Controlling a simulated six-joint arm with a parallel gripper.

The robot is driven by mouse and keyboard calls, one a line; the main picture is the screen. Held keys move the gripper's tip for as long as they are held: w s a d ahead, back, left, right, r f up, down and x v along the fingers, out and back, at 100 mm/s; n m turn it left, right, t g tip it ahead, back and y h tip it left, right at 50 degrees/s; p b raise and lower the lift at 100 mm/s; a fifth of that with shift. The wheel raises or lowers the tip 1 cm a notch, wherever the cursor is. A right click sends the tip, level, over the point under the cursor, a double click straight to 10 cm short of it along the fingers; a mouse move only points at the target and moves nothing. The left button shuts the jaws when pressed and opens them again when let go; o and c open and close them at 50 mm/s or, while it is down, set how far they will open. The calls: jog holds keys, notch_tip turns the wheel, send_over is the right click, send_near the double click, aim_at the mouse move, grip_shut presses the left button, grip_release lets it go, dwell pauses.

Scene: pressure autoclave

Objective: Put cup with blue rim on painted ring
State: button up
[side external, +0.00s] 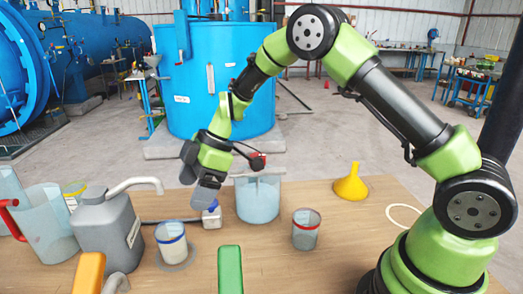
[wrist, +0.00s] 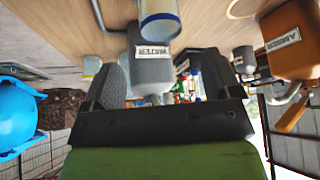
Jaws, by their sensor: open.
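The cup with the blue rim (side external: 171,243) stands upright at the front left of the table, and looks pale and translucent. In the wrist view the cup (wrist: 160,18) shows at the top edge, partly cut off. The painted ring (side external: 404,217) is a thin pale loop on the table at the right, near my arm's base; nothing stands on it. My gripper (side external: 204,190) is open and empty, pointing down above and to the right of the cup, apart from it. The fingers (wrist: 158,82) also show in the wrist view, with nothing held between them.
A grey jug (side external: 108,235) and a red-handled pitcher (side external: 45,225) stand left of the cup. A large beaker (side external: 258,202), a red-rimmed cup (side external: 305,232) and a yellow funnel (side external: 351,184) stand between cup and ring. Orange (side external: 90,274) and green (side external: 230,270) objects are in front.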

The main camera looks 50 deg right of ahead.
jog(key=s+d+r+m+t+h, duration=0.1)
jog(key=s+r+m, duration=0.2)
jog(key=s+r, duration=0.3)
jog(key=s+d+r+m+t, duration=0.1)
jog(key=s+r+m, duration=0.25)
jog(key=r, duration=0.45)
jog(key=s+d+r+m+t+h, duration=0.1)
jog(key=s+r+m, duration=0.1)
jog(key=s+m, duration=0.3)
jog(key=s+d+r+m+t+h, duration=0.1)
jog(key=s+d+m+t, duration=0.1)
jog(key=s+m, duration=0.4)
jog(key=s, duration=0.5)
jog(key=shift+d+r+h, duration=0.25)
jog(key=shift+r+h, duration=0.05)
jog(key=shift+r, duration=0.05)
